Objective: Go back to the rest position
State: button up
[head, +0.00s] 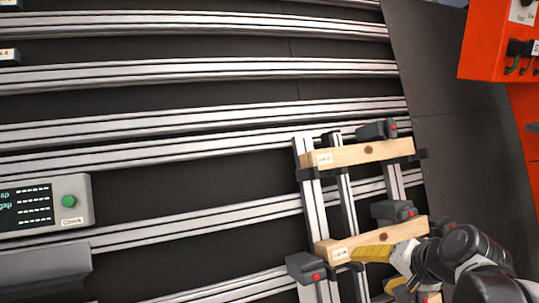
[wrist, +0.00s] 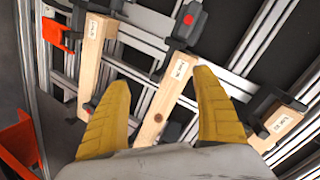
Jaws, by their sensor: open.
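My gripper (head: 375,262) has yellow fingers and is at the lower right of the head view, by the lower labelled wooden beam (head: 372,240). In the wrist view my gripper (wrist: 163,78) is open. A labelled beam (wrist: 168,98) shows between the spread fingers, with gaps on both sides, so nothing is held. I cannot tell how far the fingers stand from it in depth. Another labelled beam (wrist: 94,62) is left of the fingers, and a third (wrist: 276,128) is to the right. The upper beam (head: 360,152) lies across the metal frame.
Black clamps with red buttons (head: 304,267) sit at the beams' ends. Long aluminium rails (head: 200,73) cross the dark bed. A grey panel with a screen and green button (head: 73,204) is at the left. An orange cabinet (head: 490,45) stands upper right, beside bare dark floor (head: 450,120).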

jog(key=s+a+n+h, duration=0.1)
jog(key=s+a+n, duration=0.1)
jog(key=s, duration=0.5)
jog(key=s+a+f+n+h, duration=0.1)
jog(key=s+a+n+h, duration=0.1)
jog(key=s+n, duration=0.3)
jog(key=shift+s+a+f+n+g, duration=0.35)
jog(key=shift+s+a, duration=0.25)
jog(key=shift+s, duration=0.25)
